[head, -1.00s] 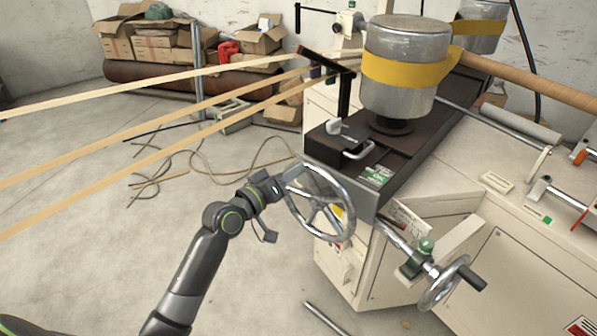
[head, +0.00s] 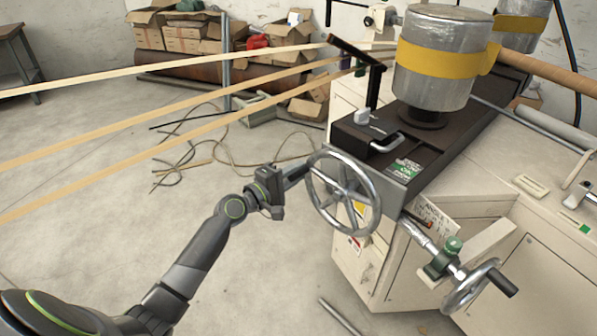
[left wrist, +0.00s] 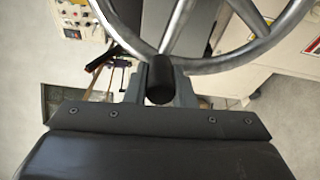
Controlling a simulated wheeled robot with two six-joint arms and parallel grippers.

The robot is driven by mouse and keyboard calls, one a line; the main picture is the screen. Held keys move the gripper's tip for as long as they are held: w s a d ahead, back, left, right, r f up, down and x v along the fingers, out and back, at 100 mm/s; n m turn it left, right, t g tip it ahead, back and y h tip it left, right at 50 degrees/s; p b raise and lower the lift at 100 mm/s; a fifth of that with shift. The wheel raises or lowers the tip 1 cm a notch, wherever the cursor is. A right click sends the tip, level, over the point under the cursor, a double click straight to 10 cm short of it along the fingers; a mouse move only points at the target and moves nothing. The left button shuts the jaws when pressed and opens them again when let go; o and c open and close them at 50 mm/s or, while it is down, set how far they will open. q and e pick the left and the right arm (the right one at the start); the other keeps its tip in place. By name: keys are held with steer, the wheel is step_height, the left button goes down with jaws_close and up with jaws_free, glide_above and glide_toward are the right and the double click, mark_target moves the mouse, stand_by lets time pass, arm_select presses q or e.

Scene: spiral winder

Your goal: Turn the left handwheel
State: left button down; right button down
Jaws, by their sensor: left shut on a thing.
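The left handwheel (head: 376,212) is a silver spoked wheel on the near end of the dark machine bed. My left gripper (head: 302,173) is at the wheel's upper left side, its arm reaching in from the lower left. In the left wrist view, the gripper (left wrist: 160,82) is shut on the wheel's black handle (left wrist: 160,88), which sits between the two fingers. The wheel's rim (left wrist: 225,62) curves just beyond the handle. In the head view the gripper hides the handle. My right gripper is not in view.
A second handwheel (head: 462,300) with a black handle sticks out at lower right, beside a cream cabinet (head: 400,275). Wooden-coloured strips (head: 190,97) run across the upper left. A metal rod (head: 340,316) is near the bottom. The floor at left is mostly clear, with loose cords.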

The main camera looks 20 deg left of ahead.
arm_select(q)
steer(key=shift+f+n+b, duration=1)
steer(key=shift+f+n, duration=1.9)
steer(key=shift+n, duration=0.1)
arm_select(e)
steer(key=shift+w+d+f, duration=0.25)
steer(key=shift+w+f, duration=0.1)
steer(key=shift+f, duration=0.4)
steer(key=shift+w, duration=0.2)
arm_select(q)
steer(key=c, duration=1.2)
jaws_free()
steer(key=shift+c, duration=0.2)
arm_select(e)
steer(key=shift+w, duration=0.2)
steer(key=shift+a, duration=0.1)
